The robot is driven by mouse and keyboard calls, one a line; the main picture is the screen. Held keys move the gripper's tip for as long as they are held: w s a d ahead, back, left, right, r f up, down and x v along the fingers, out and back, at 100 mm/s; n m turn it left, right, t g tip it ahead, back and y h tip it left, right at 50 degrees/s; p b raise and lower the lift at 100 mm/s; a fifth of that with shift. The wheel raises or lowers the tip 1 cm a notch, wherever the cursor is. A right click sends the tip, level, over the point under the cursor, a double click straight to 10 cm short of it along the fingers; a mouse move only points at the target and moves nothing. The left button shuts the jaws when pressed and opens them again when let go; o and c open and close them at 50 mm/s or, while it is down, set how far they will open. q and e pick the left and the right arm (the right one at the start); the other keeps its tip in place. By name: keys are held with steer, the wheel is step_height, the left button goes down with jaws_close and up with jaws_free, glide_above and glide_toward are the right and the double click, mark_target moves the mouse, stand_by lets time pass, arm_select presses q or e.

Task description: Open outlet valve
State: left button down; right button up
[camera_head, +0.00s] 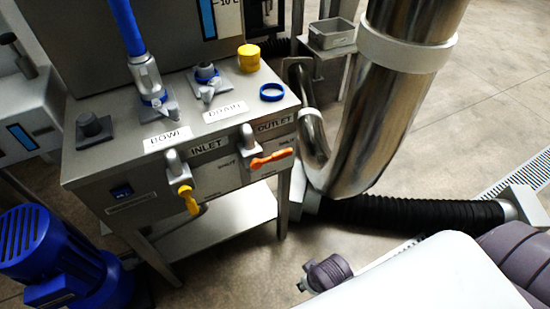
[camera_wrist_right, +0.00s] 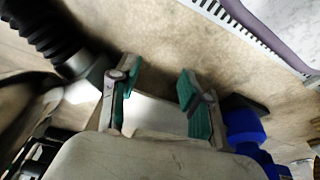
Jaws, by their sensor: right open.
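The outlet valve has an orange handle (camera_head: 271,158) on the front of the grey control box, under the OUTLET label (camera_head: 273,123). The handle lies roughly level, pointing right and slightly up. The inlet valve's yellow handle (camera_head: 189,199) hangs downward to its left. In the right wrist view my right gripper (camera_wrist_right: 158,84) is open and empty, its teal-padded fingers apart with floor beyond them. Neither valve can be made out in that view. The right fingers do not show clearly in the head view. My left gripper is not in view.
A large shiny metal pipe (camera_head: 385,100) stands right of the control box (camera_head: 125,160). A black ribbed hose (camera_head: 405,212) runs along the floor. A blue motor (camera_head: 50,255) is at lower left. Floor shows between the box's stand and my arm.

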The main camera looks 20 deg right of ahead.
steer(key=w+d+r+n+t+h+b, duration=0.1)
steer(key=w+d+r+n+t+b, duration=0.1)
steer(key=w+d+r+n+t, duration=0.15)
steer(key=n+t+y+b, duration=0.2)
steer(key=n+t+b, duration=0.2)
steer(key=n+t, duration=0.85)
glide_toward(284, 157)
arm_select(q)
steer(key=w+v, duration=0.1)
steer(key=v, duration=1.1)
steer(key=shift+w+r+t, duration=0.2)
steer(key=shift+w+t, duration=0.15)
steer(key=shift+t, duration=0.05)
arm_select(e)
steer(key=shift+g, duration=0.4)
steer(key=w, duration=0.7)
steer(key=w+r, duration=0.1)
steer(key=w, duration=0.2)
steer(key=shift+w+a, duration=0.35)
steer(key=shift+w, duration=0.05)
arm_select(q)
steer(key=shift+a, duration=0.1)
arm_select(e)
steer(key=shift+c, duration=0.3)
steer(key=shift+f, duration=0.1)
jaws_close()
